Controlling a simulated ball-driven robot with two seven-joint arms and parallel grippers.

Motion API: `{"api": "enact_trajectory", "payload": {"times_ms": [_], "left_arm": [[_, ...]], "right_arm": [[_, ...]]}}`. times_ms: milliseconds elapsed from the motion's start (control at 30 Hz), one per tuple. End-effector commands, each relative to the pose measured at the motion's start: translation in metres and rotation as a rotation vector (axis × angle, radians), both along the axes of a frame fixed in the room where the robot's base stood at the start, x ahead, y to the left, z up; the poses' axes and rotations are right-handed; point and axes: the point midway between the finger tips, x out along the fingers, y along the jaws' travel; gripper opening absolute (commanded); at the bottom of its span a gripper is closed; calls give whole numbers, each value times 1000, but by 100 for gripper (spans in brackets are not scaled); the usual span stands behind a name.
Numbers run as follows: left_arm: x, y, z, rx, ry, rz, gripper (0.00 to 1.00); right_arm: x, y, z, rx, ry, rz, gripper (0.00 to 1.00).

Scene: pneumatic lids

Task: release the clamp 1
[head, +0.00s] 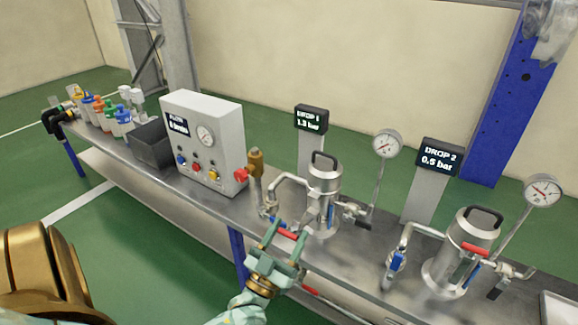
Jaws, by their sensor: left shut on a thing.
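The first steel vessel (324,182), with a black lid handle, stands on the bench by the DROP 1 display (310,119). My left gripper (288,231) is in front of this vessel, at the bench's front edge. Its two fingers are shut on a red handle (289,235), which shows between them. I take this to be the lever of clamp 1, but its joint to the vessel is hard to see. A blue handle (331,214) hangs at the vessel's front. My right gripper is not in view.
A second vessel (462,248) with a red lever (474,249) stands to the right by the DROP 2 display (437,157). Gauges (387,143) rise on stalks. A brass valve (256,164) and a white control box (207,140) stand to the left. Pipes crowd my gripper.

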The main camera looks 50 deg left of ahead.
Motion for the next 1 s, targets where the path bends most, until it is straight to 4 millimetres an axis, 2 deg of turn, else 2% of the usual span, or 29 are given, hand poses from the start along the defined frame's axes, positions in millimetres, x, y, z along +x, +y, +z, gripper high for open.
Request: {"api": "enact_trajectory", "payload": {"times_ms": [33, 533, 567, 600, 633, 1000], "left_arm": [[-1, -1, -6, 0, 12, -1, 15], [-1, -1, -8, 0, 12, -2, 15], [-1, -1, -8, 0, 12, -2, 58], [-1, -1, -7, 0, 12, -1, 70], [-1, -1, -7, 0, 11, -1, 73], [-7, -2, -8, 0, 6, 0, 73]], "right_arm": [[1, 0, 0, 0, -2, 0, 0], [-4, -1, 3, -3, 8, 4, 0], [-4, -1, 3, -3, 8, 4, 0], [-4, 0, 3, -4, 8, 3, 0], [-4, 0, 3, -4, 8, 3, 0], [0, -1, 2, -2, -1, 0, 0]]}}
